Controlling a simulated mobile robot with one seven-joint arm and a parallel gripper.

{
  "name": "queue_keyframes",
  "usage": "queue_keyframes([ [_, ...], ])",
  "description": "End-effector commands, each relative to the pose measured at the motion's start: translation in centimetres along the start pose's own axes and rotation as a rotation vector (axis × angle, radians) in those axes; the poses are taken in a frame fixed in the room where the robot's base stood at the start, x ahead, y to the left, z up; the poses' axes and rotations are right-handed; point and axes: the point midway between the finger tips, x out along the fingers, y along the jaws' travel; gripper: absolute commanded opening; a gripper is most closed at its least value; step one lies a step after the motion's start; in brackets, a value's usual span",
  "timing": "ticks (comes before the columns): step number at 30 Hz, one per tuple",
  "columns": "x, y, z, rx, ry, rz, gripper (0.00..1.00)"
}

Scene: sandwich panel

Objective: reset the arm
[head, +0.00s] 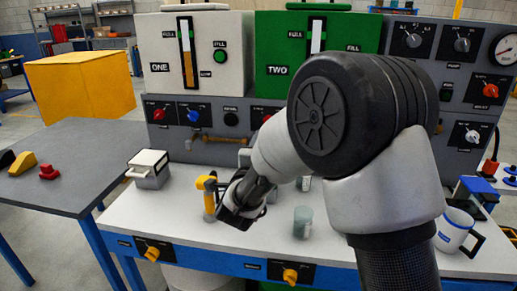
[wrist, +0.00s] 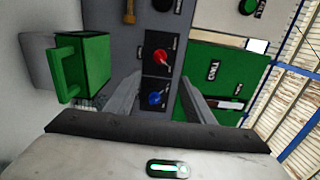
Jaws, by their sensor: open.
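My gripper (head: 238,208) is over the white worktop in the head view, in front of the panel and pointing down to the left. My arm crosses the middle and right of that view and hides part of the panel and worktop. In the wrist view my gripper (wrist: 160,95) shows two grey fingers spread apart, with nothing between them. Beyond them are a red knob (wrist: 159,55) and a blue knob (wrist: 155,98) on the grey panel.
A yellow-handled item (head: 208,196) stands just left of my gripper, and a grey-green cylinder (head: 303,222) stands right of it. A silver box (head: 149,168) and a white mug (head: 452,232) are farther out. A green box with a handle (wrist: 95,60) shows in the wrist view.

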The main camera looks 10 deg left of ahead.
Motion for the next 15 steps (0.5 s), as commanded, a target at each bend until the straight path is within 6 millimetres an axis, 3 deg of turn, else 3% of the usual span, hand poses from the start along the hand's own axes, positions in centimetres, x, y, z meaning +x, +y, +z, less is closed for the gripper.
queue_keyframes([
  [5, 0.1, -0.7, -0.2, -0.023, -0.016, 0.012, 0.49],
  [10, -0.7, -4.3, -1.8, -0.2, -0.133, 0.1, 0.49],
  [15, -5.3, -7.0, -5.8, -0.547, -0.32, 0.245, 0.49],
])
